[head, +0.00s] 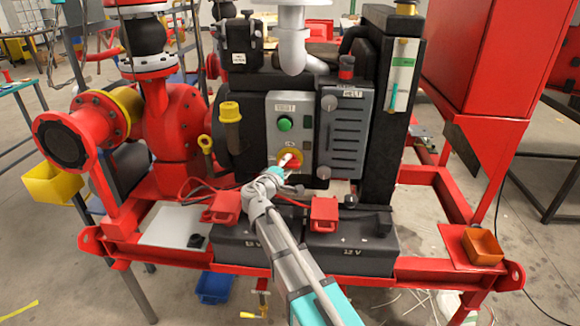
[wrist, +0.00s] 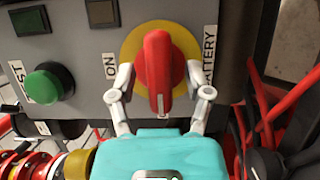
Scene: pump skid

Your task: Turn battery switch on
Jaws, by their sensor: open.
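The red battery switch handle (wrist: 158,70) sits on a yellow disc (wrist: 185,38) on the grey panel. In the wrist view the handle stands upright, its white mark at the lower end; the ON label (wrist: 109,67) is left and BATTERY (wrist: 209,55) right. My gripper (wrist: 164,90) is open, one finger on each side of the handle's lower part, with visible gaps. In the head view my gripper (head: 279,170) is in front of the yellow disc (head: 297,160) and partly hides the switch.
Two black batteries with red terminal covers (head: 324,213) and red cables lie below. A louvred grey cover (head: 345,130) stands close right.

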